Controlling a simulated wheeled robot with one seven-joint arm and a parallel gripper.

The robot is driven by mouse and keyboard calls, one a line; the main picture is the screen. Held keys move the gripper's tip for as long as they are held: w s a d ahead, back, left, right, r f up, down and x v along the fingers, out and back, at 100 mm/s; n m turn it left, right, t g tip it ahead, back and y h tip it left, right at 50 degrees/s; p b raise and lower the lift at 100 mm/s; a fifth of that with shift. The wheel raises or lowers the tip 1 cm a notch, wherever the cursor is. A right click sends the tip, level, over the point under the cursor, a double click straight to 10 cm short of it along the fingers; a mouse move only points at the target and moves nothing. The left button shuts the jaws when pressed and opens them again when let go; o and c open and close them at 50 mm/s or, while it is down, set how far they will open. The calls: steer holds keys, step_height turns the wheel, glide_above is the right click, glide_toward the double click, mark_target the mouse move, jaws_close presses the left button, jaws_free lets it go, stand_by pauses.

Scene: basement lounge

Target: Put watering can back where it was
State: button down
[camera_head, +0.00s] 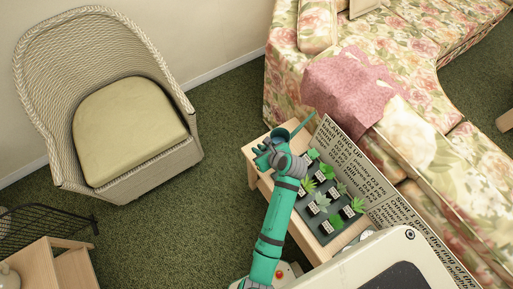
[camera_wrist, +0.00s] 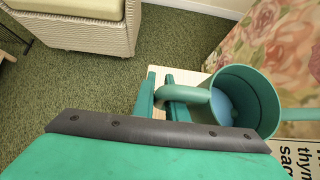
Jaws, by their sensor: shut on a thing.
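The green watering can (camera_head: 280,134) is at the far left corner of the small wooden table (camera_head: 249,150), its thin spout pointing up and right.
A dark tray (camera_head: 322,221) of several labelled seedlings lies on the table, next to a printed planting board (camera_head: 350,156). A floral sofa (camera_head: 440,60) with a pink cloth (camera_head: 350,85) stands behind. A wicker chair (camera_head: 165,165) is at left; carpet (camera_head: 190,220) between is clear.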

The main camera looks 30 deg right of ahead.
steer(key=w+f, duration=0.1)
steer(key=f, duration=0.1)
steer(key=w+f, duration=0.2)
steer(key=w+d+f, duration=0.1)
steer(key=shift+w+f, duration=0.3)
steer(key=shift+f, duration=0.1)
steer(key=shift+w+f, duration=0.15)
steer(key=shift+f, duration=1.45)
steer(key=c, duration=1.8)
jaws_free()
steer(key=shift+f, duration=0.1)
steer(key=shift+o, duration=0.2)
